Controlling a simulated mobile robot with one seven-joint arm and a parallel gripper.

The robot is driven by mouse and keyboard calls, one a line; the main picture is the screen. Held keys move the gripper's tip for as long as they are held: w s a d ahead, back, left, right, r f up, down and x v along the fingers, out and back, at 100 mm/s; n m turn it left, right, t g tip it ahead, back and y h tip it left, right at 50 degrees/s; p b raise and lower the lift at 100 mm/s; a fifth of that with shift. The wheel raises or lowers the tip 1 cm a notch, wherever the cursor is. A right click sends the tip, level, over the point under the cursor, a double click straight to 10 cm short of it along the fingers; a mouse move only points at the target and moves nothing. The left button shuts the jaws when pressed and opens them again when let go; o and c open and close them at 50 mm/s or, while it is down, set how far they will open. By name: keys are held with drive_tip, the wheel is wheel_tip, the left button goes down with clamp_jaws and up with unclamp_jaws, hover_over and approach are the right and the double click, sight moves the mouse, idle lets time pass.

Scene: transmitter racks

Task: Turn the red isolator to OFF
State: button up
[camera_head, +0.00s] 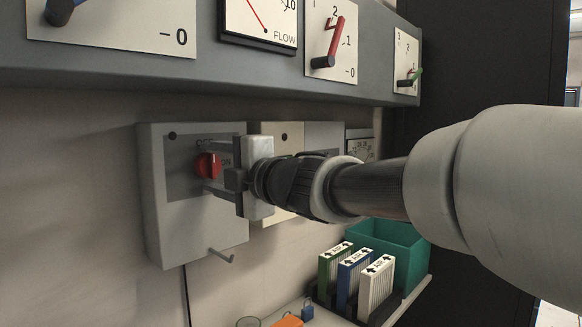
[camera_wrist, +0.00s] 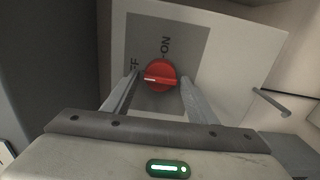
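The red isolator (camera_head: 207,166) is a round red knob on a grey wall box (camera_head: 165,225). It also shows in the wrist view (camera_wrist: 161,75), where its raised grip and pale mark lie roughly across the picture. ON is printed above the knob there, and OFF, partly hidden by a finger, is at its left. The mark's left end lies near the OFF side; I cannot tell its exact setting. My gripper (camera_head: 215,178) faces the box. In the wrist view its fingers (camera_wrist: 160,80) are apart, one each side of the knob, with no clear contact.
A grey panel with dials and levers (camera_head: 330,45) overhangs above. A peg (camera_head: 222,256) juts out low on the box. Below right are a green bin (camera_head: 400,245) and several upright filter blocks (camera_head: 352,272) on a shelf. A small blue padlock (camera_head: 308,310) lies nearby.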

idle(0.3)
drive_tip(key=p+v, duration=0.2)
drive_tip(key=v, duration=1.5)
drive_tip(key=shift+s+p, duration=0.2)
drive_tip(key=shift+p, duration=0.1)
drive_tip(key=shift+d, duration=0.15)
